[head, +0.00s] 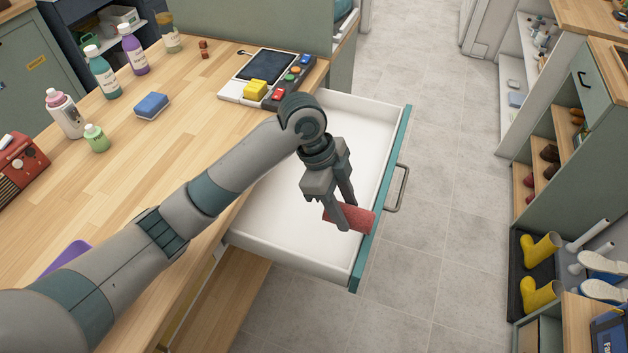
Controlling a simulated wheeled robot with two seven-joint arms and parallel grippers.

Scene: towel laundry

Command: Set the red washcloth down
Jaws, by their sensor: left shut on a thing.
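Part of the washcloth is hidden behind the fingers. I cannot tell how far it is above the drawer floor. The visible drawer floor is bare. My right gripper is not in view.
The wooden counter (150,185) holds several bottles, a blue sponge (151,105) and a control panel with coloured buttons (268,80). The drawer's handle (399,188) sticks out over the tiled floor. Shelves with yellow boots (540,249) stand at the right.

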